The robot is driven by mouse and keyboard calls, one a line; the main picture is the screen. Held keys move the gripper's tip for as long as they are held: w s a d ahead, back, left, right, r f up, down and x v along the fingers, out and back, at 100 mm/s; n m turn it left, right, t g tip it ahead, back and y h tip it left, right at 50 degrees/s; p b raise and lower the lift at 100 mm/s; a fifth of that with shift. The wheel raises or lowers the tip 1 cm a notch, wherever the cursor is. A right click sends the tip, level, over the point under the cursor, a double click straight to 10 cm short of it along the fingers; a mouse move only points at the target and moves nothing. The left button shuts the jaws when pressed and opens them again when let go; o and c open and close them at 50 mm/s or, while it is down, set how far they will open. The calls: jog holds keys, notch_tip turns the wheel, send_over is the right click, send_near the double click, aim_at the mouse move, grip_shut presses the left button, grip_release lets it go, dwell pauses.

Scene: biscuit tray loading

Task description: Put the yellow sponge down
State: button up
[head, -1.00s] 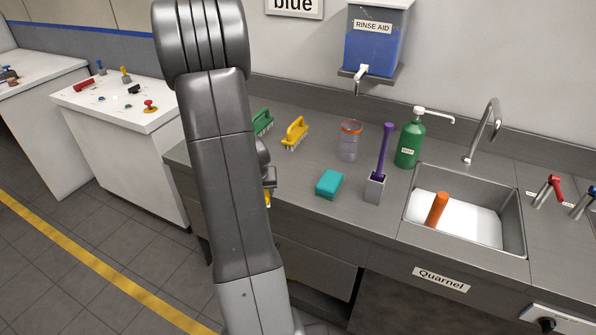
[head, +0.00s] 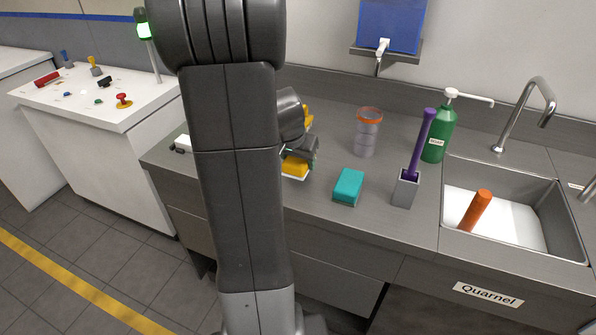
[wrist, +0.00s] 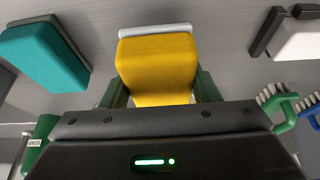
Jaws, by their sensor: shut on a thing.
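My gripper (wrist: 160,88) is shut on the yellow sponge (wrist: 158,62), with one green finger on each side of it. The sponge has a pale layer on its far face in the wrist view. In the head view the sponge (head: 295,166) shows just right of my arm, below my gripper (head: 303,153), over the left part of the grey counter (head: 320,200). I cannot tell whether it touches the counter or hangs just above it.
A teal sponge (head: 348,187) lies to the right, then a purple-handled brush in a grey holder (head: 405,190). A clear orange-rimmed jar (head: 367,135) stands behind. A green-handled brush (wrist: 285,103) and a white-and-black item (wrist: 295,40) are at right in the wrist view.

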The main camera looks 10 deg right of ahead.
jog(key=shift+f, duration=1.9)
jog(key=shift+f+b, duration=0.2)
jog(key=shift+b, duration=0.2)
jog(key=o, duration=0.9)
jog(key=shift+r, duration=0.1)
jog(key=shift+r, duration=0.1)
jog(key=shift+r+p, duration=0.25)
jog(key=shift+p, duration=0.05)
jog(key=v, duration=1.1)
jog(key=shift+s+a+r, duration=0.1)
jog(key=shift+s+r, duration=0.05)
jog(key=shift+r, duration=0.1)
